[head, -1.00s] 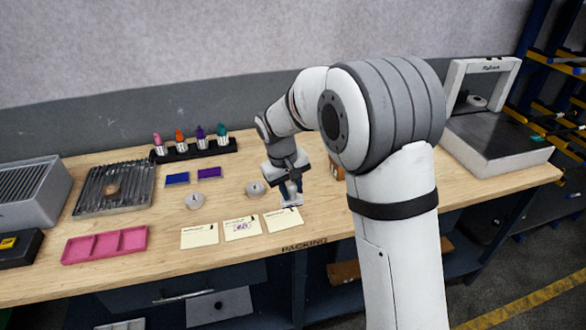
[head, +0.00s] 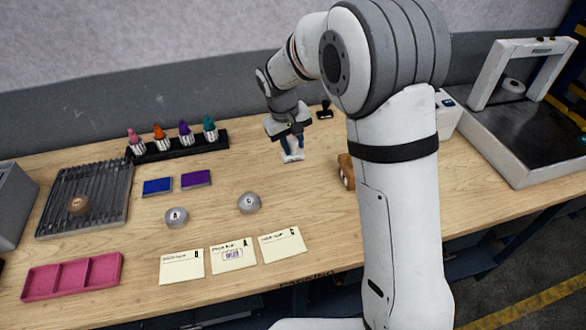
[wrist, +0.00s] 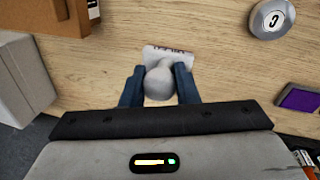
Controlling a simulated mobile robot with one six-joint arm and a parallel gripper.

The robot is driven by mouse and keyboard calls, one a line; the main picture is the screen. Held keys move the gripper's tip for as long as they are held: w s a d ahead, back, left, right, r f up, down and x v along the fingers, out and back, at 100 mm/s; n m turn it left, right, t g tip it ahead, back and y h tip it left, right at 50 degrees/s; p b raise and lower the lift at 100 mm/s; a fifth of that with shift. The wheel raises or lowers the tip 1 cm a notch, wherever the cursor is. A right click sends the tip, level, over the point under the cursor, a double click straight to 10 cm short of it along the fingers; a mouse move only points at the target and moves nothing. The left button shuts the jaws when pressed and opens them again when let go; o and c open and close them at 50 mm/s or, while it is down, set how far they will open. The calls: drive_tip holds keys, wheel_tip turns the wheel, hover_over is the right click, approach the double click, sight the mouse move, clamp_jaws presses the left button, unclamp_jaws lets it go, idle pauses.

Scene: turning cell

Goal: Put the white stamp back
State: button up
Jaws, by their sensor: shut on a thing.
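The white stamp (wrist: 158,82) is in my gripper (wrist: 158,88). Its rounded white handle sits between the two blue fingers in the wrist view, and its pale base with dark lettering shows beyond. In the head view my gripper (head: 292,146) is over the back part of the table, right of the black rack, with the stamp's white base (head: 293,157) at its lower end. I cannot tell whether the base touches the table. The black rack (head: 180,151) holds several silver pieces with pink, orange, purple and teal tops.
A small black object (head: 325,110) stands behind and right of my gripper. Blue (head: 157,186) and purple (head: 197,179) pads, round weights A (head: 177,217) and C (head: 249,203), cards (head: 233,255) and a pink tray (head: 72,277) lie nearer. A brown box (head: 346,171) is at right.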

wheel_tip(320, 180, down, 9)
drive_tip(key=shift+f+p, duration=0.15)
drive_tip(key=shift+p, duration=0.75)
drive_tip(key=shift+s, duration=0.1)
drive_tip(key=shift+f, duration=0.1)
drive_tip(key=o, duration=0.8)
